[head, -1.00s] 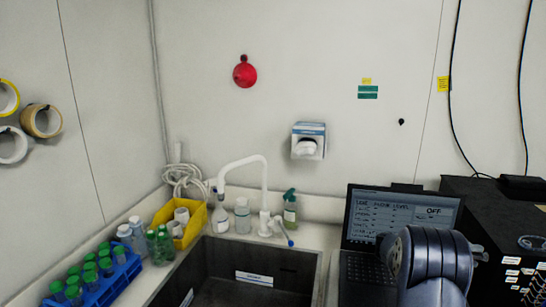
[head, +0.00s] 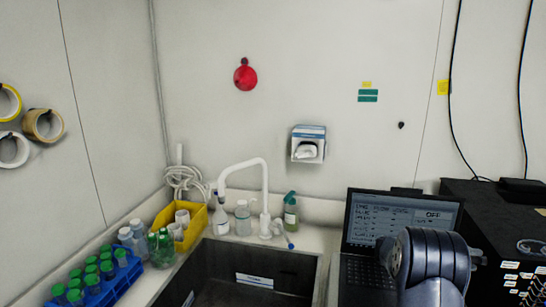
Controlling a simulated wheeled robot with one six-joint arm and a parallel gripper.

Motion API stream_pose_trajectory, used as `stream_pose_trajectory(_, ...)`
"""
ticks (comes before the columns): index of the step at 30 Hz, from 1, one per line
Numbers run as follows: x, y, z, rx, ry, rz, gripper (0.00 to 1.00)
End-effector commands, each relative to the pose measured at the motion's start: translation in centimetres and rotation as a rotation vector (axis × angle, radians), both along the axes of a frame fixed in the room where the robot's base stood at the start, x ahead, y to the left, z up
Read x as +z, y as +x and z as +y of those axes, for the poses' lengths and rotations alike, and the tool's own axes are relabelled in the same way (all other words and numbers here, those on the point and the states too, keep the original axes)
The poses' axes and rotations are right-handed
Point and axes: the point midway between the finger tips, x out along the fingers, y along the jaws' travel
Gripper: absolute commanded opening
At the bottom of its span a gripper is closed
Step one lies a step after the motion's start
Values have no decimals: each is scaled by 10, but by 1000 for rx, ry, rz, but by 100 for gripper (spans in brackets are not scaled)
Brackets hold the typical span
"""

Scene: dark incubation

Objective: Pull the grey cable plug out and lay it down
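A black equipment box (head: 490,215) stands at the right edge, with white labels and small connectors on its front. A small grey looped cable (head: 531,246) shows on it. I cannot make out for sure which connector is the grey plug; the parts there are small and cut off by the frame edge. A dark, rounded link of my own arm stands in front of the laptop, left of the box. My gripper is not in view.
An open laptop (head: 402,226) showing "OFF" stands left of the box. Left of it are a dark sink (head: 215,262), a white tap (head: 265,190), bottles, a yellow bin (head: 192,236) and a blue tube rack (head: 125,277). Black cables (head: 453,110) hang on the wall.

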Motion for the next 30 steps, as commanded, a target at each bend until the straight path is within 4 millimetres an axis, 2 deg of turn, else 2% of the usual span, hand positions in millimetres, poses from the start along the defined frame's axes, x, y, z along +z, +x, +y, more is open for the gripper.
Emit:
stream_pose_trajectory(22,0,0,0,0,0,0,35)
stream_pose_trajectory(30,0,0,0,0,0,0,13)
